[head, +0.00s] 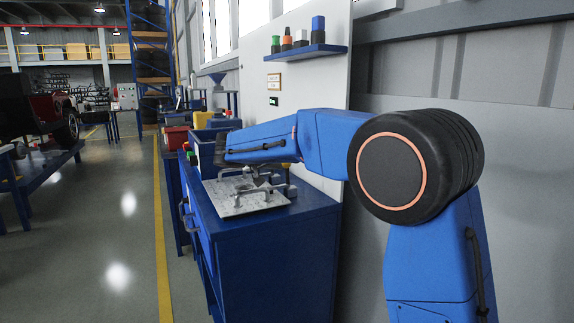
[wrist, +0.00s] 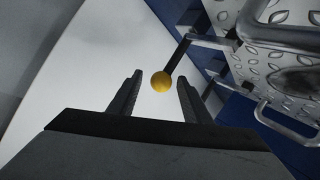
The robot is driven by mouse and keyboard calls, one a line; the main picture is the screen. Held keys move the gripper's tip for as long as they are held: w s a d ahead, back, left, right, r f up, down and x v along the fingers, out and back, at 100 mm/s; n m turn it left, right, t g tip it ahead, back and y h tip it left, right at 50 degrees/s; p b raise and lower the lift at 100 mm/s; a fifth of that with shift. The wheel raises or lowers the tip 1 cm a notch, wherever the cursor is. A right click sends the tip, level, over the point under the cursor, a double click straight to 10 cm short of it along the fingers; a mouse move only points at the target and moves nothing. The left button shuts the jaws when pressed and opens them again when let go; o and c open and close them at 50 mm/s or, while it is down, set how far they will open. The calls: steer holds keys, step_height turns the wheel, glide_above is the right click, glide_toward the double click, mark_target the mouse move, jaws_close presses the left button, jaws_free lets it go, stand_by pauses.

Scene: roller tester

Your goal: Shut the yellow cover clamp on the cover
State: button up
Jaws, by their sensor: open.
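The yellow cover clamp shows in the wrist view as a yellow ball knob (wrist: 161,82) on a dark lever, which runs up to the right to a metal piece by the cover's edge. The cover (wrist: 285,45) is a metal tread plate with bar handles, at the upper right. My gripper (wrist: 160,77) is open. The knob appears between its two fingertips, with a gap on each side; I cannot tell how far beyond them it is. In the head view the cover (head: 236,204) lies on the blue tester cabinet, and my arm partly hides the gripper and clamp.
The blue cabinet (head: 272,250) stands against a grey wall panel. A shelf (head: 307,52) with several small bottles hangs above it. Red and yellow bins (head: 177,137) stand behind the cabinet. The floor to the left is open, with a yellow line (head: 161,230).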

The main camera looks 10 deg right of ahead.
steer(key=v, duration=1.5)
steer(key=shift+s, duration=0.2)
steer(key=shift+a+r, duration=0.1)
steer(key=s+d+f+n+g+y, duration=0.1)
steer(key=s+d+f+g, duration=0.15)
steer(key=s+d, duration=0.4)
steer(key=s+d+f+g+y, duration=0.1)
steer(key=s+d+f+y, duration=0.1)
steer(key=s+d+f, duration=0.45)
steer(key=s+d+f+n+g+y, duration=0.1)
steer(key=s+d, duration=0.3)
steer(key=d, duration=0.5)
steer(key=s+d+f+y, duration=0.1)
steer(key=s+f+y, duration=0.1)
steer(key=s+f, duration=0.3)
steer(key=s+d+f+y, duration=0.1)
steer(key=s+f, duration=0.5)
steer(key=s, duration=0.6)
steer(key=s+d+f+n+y, duration=0.1)
steer(key=s+f+y, duration=0.1)
steer(key=s+f, duration=0.3)
steer(key=shift+s+d+f+y, duration=0.3)
steer(key=shift+s+d+y, duration=0.1)
steer(key=shift+s, duration=1.45)
steer(key=shift+g, duration=0.25)
